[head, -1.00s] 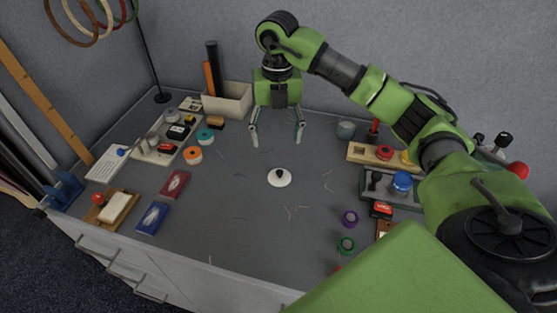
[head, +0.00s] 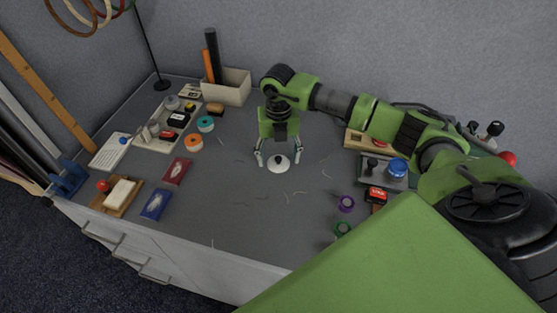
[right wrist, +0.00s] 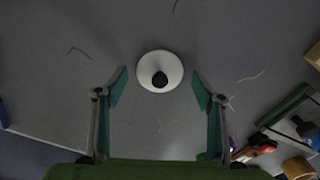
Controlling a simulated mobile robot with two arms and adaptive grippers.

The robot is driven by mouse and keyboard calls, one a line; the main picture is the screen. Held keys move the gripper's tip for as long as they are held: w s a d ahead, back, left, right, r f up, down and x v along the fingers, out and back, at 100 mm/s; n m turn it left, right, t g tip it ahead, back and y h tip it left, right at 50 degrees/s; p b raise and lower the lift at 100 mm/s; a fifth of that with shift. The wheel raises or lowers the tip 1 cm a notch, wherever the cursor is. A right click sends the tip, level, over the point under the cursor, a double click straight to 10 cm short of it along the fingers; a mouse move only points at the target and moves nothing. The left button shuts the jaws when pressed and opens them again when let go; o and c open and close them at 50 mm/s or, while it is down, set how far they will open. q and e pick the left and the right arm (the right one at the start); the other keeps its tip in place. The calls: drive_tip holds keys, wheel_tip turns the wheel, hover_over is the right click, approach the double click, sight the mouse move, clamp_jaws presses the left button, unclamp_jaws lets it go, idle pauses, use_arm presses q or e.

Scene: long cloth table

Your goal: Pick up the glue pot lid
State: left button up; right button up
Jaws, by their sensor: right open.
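The glue pot lid, a white disc with a black knob (head: 278,163), lies flat on the grey table, knob up. It also shows in the right wrist view (right wrist: 160,70), centred just ahead of the fingertips. My right gripper (head: 278,160) is open and sits just above and behind the lid in the head view. In the right wrist view its two fingers (right wrist: 160,88) stand apart on either side of the lid's near part, with a gap on both sides. No contact shows. My left gripper is not in view.
Several thread scraps lie around the lid. A red box (head: 176,171) and a blue box (head: 155,204) lie to the left, with tape rolls (head: 194,142) behind. A purple ring (head: 346,203) and a stamp tray (head: 372,180) stand to the right. The surface near the lid is otherwise clear.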

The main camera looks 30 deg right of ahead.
drive_tip(key=shift+f, duration=0.2)
drive_tip(key=c, duration=0.9)
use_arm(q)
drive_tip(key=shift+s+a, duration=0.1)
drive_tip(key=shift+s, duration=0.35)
use_arm(e)
drive_tip(key=shift+r, duration=0.1)
